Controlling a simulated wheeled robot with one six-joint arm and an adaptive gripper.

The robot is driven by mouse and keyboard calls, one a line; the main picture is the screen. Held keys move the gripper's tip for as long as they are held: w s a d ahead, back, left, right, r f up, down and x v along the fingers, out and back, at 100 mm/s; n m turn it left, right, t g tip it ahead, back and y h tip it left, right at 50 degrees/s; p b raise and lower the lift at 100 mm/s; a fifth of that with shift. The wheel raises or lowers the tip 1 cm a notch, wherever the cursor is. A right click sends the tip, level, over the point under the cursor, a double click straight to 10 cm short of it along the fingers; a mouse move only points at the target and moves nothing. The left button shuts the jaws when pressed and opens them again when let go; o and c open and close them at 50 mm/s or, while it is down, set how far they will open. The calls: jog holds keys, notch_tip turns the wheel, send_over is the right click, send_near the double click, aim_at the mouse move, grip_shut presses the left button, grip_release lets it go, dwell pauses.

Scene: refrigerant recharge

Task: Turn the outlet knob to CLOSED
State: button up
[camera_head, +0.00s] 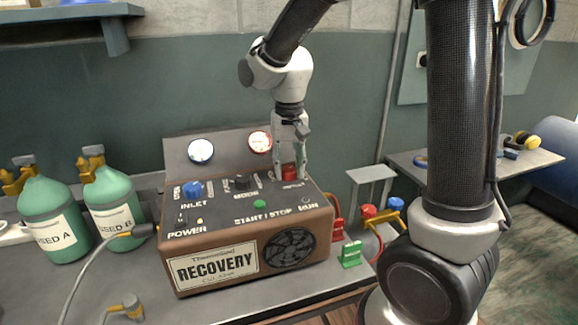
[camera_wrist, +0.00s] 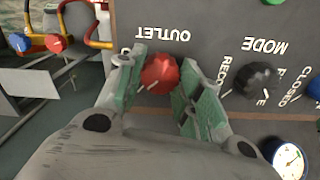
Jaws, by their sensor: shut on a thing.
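The recovery machine (camera_head: 245,245) is a brown box with a dark sloping control panel, on the bench. The red outlet knob (camera_head: 290,172) is at the panel's back right, partly hidden by my fingers. In the wrist view the red knob (camera_wrist: 159,74) sits beside the upside-down OUTLET label. My gripper (camera_head: 292,168) reaches down from above and is shut on the outlet knob, with one green-padded finger on each side in the wrist view (camera_wrist: 160,85). A pale mark shows low on the knob. Its position labels are mostly hidden, so I cannot tell its setting.
The blue inlet knob (camera_head: 193,190) and black mode knob (camera_head: 241,181) sit left of the outlet knob. Two gauges (camera_head: 201,151) stand behind. Green bottles (camera_head: 112,205) stand left. Red and blue fittings (camera_head: 369,211) are on the right, near a green tag (camera_head: 351,254).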

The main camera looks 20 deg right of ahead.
aim_at(289, 169)
jog(key=shift+w, duration=0.1)
jog(key=o, duration=1)
jog(key=shift+o, duration=0.2)
notch_tip(289, 169, up, 12)
